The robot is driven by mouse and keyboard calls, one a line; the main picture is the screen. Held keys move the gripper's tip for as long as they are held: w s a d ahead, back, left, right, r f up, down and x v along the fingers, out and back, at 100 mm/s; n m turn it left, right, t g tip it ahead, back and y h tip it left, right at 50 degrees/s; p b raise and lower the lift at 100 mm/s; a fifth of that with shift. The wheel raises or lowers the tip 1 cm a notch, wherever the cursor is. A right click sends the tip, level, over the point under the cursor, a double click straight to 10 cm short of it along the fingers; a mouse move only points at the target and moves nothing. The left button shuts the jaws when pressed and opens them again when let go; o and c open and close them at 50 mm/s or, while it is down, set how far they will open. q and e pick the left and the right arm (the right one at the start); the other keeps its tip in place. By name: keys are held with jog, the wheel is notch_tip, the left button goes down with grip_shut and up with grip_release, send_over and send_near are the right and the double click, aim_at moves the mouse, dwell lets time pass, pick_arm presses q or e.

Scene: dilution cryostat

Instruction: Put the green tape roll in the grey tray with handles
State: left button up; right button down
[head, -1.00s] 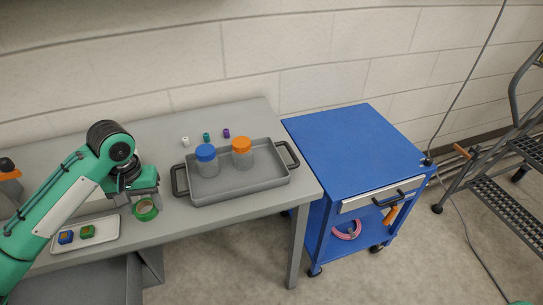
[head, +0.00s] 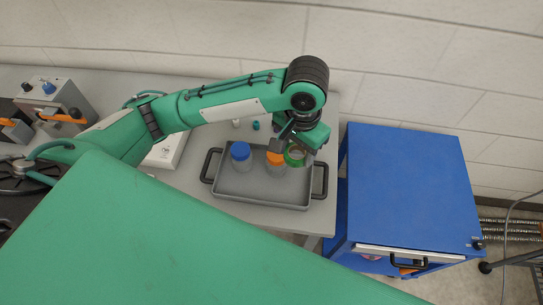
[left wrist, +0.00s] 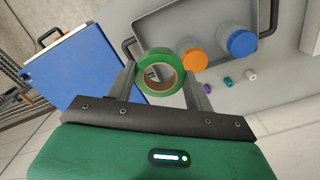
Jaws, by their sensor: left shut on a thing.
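My left gripper (head: 293,147) is shut on the green tape roll (head: 297,159). In the left wrist view the roll (left wrist: 158,55) sits between the two fingers (left wrist: 160,76), its hole facing the camera. The grey tray with handles (head: 250,189) stands on the bench. A blue-lidded jar (head: 241,153) stands further left in the tray. My right gripper is not in view.
Small white (head: 237,123) and teal (head: 256,125) capped items stand behind the tray; a purple one (left wrist: 228,82) shows in the left wrist view. A blue cart (head: 405,185) stands right of the bench. The tray's front floor looks clear.

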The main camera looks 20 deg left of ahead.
pick_arm(q)
send_over(291, 194)
notch_tip(291, 194, down, 14)
jog(key=shift+f, duration=0.25)
jog(key=shift+f+p, duration=0.4)
jog(key=shift+f, duration=2.1)
jog(key=o, duration=0.9)
jog(key=shift+f, duration=0.1)
jog(key=shift+o, duration=0.2)
notch_tip(291, 194, up, 12)
jog(key=b, duration=0.1)
